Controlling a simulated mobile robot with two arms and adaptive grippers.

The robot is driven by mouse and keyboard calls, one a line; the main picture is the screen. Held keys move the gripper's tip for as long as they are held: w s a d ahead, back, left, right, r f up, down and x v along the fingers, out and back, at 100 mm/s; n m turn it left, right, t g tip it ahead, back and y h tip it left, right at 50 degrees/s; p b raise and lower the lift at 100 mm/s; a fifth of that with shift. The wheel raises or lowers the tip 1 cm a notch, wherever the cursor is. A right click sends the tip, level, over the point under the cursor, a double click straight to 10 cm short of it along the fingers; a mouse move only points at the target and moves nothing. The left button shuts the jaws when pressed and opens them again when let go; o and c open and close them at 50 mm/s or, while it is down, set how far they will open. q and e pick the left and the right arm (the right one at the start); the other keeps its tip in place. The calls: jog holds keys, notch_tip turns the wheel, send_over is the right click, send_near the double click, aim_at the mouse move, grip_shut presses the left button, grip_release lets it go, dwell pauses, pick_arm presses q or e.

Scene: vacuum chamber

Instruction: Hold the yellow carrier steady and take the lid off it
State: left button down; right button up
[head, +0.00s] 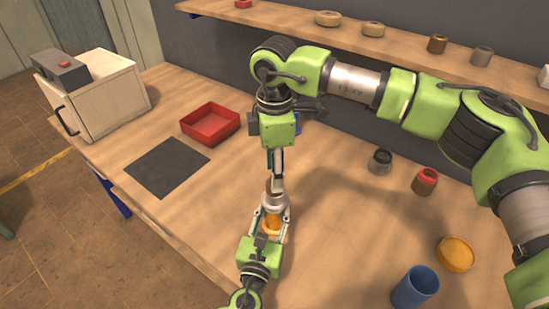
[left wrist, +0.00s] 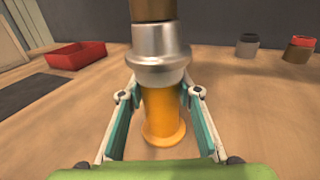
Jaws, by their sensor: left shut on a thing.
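The yellow carrier (head: 272,222) stands upright on the bench, and it also shows in the left wrist view (left wrist: 163,115). Its silver lid (left wrist: 158,55) with a brown top (left wrist: 158,12) is over the carrier with no clear gap between them; the lid shows in the head view too (head: 274,201). My left gripper (head: 272,217) is shut on the carrier, one finger on each side. My right gripper (head: 276,178) points down at the lid's brown top from above. Its fingertips are too small to tell whether they grip.
A red tray (head: 211,137) and a dark mat (head: 167,168) lie to the left, near a white box-like unit (head: 100,95). To the right are a grey jar (head: 380,162), a red-topped jar (head: 425,181), a yellow round piece (head: 455,254) and a blue cup (head: 415,287). A shelf (head: 400,45) runs behind.

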pick_arm(q)
jog(key=shift+f, duration=0.1)
pick_arm(e)
jog(key=shift+f, duration=1.95)
